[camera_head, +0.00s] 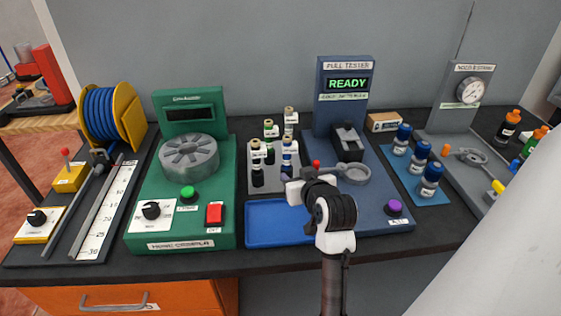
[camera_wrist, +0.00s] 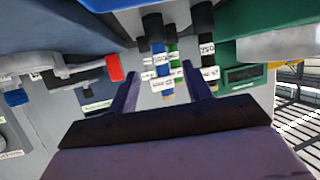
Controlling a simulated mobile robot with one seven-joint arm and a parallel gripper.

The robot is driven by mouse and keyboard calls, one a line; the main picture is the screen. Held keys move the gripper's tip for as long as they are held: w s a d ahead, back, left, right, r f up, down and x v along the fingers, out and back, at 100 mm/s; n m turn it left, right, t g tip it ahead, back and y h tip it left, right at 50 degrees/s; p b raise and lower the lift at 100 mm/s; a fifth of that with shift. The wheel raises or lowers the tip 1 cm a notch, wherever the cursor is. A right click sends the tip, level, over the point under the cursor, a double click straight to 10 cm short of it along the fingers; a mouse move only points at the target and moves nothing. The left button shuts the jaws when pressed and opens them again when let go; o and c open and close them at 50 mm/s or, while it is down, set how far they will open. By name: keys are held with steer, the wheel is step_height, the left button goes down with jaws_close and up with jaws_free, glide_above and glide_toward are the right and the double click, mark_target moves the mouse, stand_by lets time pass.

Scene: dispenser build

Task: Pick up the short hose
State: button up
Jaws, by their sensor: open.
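Several labelled hose pieces stand upright in a group between the green machine and the pull tester; I cannot tell which one is the short hose. In the head view they include a black one (camera_head: 257,177) at the front left and a blue one (camera_head: 286,162) at the right. In the wrist view, which looks upside down, a blue piece with a black end (camera_wrist: 156,45) and a green piece (camera_wrist: 173,58) show ahead between the fingers. In the head view my gripper (camera_head: 298,188) is right of the group, partly hidden by my wrist.
A blue tray (camera_head: 262,237) lies in front of the hoses. The green crimper (camera_head: 140,215) stands left; the pull tester (camera_head: 345,85), with a red-tipped lever (camera_head: 316,164), stands right. A blue mat (camera_head: 425,193) holds several bottles. A hose reel (camera_head: 110,112) is far left.

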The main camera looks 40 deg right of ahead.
mark_target(288, 164)
steer(key=p+x, duration=0.1)
steer(key=x, duration=0.4)
steer(key=shift+w, duration=0.1)
steer(key=p+x, duration=0.3)
steer(key=x, duration=0.1)
steer(key=shift+w+d+r, duration=0.1)
steer(key=shift+w+d, duration=0.15)
steer(key=shift+w+d+f, duration=0.15)
steer(key=shift+w+f, duration=0.15)
steer(key=shift+w, duration=0.05)
jaws_close()
